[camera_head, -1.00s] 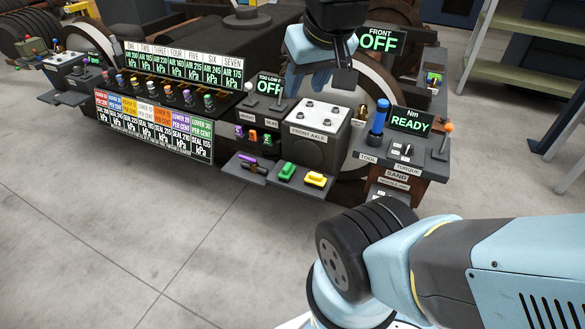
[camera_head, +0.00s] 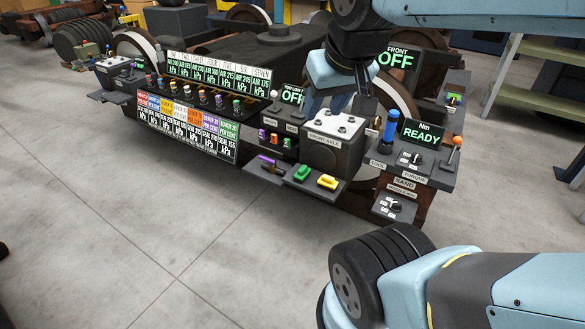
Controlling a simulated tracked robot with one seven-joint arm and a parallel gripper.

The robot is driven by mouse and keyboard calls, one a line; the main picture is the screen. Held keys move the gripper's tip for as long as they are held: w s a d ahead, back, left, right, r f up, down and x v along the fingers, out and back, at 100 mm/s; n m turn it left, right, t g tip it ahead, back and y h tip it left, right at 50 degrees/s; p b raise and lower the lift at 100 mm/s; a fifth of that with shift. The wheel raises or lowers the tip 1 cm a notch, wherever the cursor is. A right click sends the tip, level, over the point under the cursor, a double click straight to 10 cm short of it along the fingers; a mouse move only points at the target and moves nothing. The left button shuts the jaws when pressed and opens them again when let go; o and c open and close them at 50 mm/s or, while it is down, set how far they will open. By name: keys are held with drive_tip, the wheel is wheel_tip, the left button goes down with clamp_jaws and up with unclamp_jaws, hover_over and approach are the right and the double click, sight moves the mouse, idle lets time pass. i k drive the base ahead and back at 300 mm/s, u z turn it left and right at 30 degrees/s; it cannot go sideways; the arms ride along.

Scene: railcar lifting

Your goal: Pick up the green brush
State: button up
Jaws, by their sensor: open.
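The green brush (camera_head: 302,174) lies on a low dark shelf at the front of the railcar rig, between a purple item (camera_head: 270,161) on its left and a yellow brush (camera_head: 327,182) on its right. My gripper (camera_head: 352,103) hangs above and behind the shelf, near the top of the front axle box, pointing down. Its jaws are open and I see nothing between them. It is apart from the green brush. My own arm crosses the upper right and fills the lower right.
The front axle box (camera_head: 332,150) stands right behind the shelf. A torque console (camera_head: 415,160) with a blue-handled tool (camera_head: 391,126) is to the right. A panel of gauges and coloured knobs (camera_head: 190,125) is to the left. The floor (camera_head: 130,240) in front is clear.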

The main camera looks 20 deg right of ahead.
sight(302, 174)
drive_tip(key=u, duration=0.05)
drive_tip(key=i, duration=0.9)
drive_tip(key=z, duration=0.1)
